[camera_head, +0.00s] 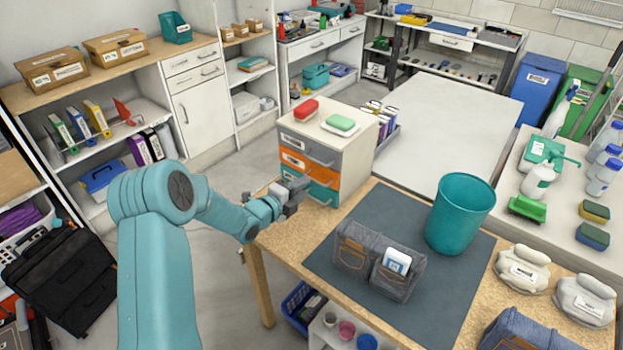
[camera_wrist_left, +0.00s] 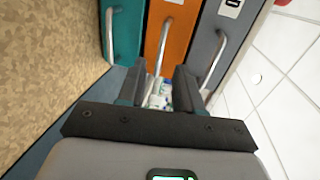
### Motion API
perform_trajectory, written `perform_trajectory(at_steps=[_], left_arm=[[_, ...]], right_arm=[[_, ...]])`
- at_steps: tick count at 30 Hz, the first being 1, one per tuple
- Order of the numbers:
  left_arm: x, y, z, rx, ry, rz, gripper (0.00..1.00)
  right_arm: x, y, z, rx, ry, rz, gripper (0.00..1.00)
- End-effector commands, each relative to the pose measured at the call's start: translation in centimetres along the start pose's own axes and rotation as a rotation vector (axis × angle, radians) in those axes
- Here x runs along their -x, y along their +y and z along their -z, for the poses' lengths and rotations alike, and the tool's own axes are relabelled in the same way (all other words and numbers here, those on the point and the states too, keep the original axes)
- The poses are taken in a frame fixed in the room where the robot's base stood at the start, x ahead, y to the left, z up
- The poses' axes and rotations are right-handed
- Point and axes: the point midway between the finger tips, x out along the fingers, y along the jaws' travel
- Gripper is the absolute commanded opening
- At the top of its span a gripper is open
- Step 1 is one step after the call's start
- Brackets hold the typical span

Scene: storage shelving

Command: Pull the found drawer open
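A small drawer unit stands on the back left of the wooden table, with a grey drawer (camera_head: 305,146) on top, an orange drawer (camera_head: 296,160) in the middle and a teal drawer (camera_head: 322,191) at the bottom. My left gripper (camera_head: 294,191) is in front of it, partly hiding the lower fronts. In the left wrist view, the gripper (camera_wrist_left: 160,73) is open, its two dark fingers on either side of the near end of the orange drawer's handle (camera_wrist_left: 163,45). Contact cannot be told. The teal and grey handles lie outside the fingers. My right gripper is not in view.
A dark mat (camera_head: 430,311) to the right bears a denim pouch (camera_head: 356,250) and a teal bin (camera_head: 460,215). Small coloured items (camera_wrist_left: 157,98) show between the fingers; their location is unclear.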

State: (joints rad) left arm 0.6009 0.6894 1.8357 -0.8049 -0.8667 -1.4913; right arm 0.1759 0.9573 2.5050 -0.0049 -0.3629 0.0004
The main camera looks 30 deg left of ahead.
Motion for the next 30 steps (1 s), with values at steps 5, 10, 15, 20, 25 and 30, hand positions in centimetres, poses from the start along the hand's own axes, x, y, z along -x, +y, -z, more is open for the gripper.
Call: perform_trajectory(at_steps=[5,10,15,20,25,30], left_arm=[[-3.4,-0.2,0.1,0.000,0.002,0.001,0.35],[-4.8,-0.1,0.1,0.000,0.002,0.000,0.35],[-5.1,0.0,0.1,0.000,0.001,0.000,0.35],[-5.1,0.0,0.1,0.000,0.001,0.000,0.28],[-5.0,0.0,0.1,0.000,0.001,0.000,0.00],[-5.0,0.0,0.1,0.000,0.001,0.000,0.00]], right_arm=[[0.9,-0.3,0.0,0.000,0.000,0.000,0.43],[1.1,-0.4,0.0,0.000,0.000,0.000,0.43],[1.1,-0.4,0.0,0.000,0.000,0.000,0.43],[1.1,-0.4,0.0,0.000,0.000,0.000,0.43],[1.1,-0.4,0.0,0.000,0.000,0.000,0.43],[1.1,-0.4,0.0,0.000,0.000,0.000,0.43]])
